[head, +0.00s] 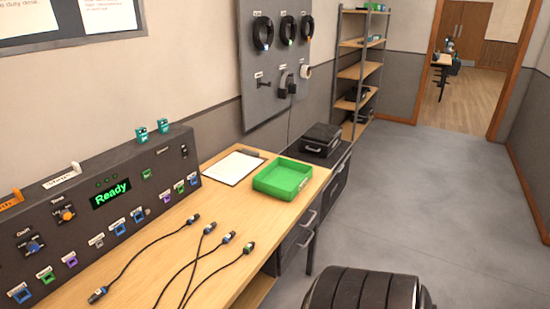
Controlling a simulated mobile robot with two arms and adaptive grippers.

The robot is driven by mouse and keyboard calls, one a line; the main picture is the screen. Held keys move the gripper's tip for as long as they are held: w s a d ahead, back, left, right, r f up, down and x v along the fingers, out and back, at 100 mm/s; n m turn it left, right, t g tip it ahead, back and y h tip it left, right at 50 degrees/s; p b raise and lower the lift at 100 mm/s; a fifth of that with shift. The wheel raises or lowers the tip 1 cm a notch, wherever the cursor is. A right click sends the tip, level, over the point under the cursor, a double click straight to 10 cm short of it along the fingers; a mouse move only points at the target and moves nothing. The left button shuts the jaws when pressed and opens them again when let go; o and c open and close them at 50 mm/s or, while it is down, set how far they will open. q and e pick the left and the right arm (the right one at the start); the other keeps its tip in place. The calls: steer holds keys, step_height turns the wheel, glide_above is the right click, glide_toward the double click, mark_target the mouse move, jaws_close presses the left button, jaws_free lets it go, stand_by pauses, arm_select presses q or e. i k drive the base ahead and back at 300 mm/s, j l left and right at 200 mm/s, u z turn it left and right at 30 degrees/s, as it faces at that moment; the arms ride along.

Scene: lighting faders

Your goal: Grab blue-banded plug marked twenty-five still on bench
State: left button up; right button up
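Several black cable plugs lie on the wooden bench (165,262). Three plugs with bluish or pale bands lie in a row: a left plug (193,219), a middle plug (209,229) and a right plug (228,237). A plug with a greenish band (248,247) lies farthest right. Another plug with a blue tint (97,295) lies at the near left, on the end of a cable. The markings are too small to read, so I cannot tell which plug is marked twenty-five. Neither of my grippers is in view.
A control console (95,215) with a green "Ready" display and coloured sockets stands along the wall. A green tray (283,179) and a clipboard (234,167) lie farther back on the bench. A black case (320,139) stands beyond.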

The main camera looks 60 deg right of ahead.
mark_target(209, 229)
steer(key=z, duration=1.5)
steer(key=i+l+u, duration=0.1)
steer(key=l, duration=0.2)
steer(key=i+l+u, duration=0.15)
steer(key=k+l, duration=0.05)
steer(key=l, duration=0.05)
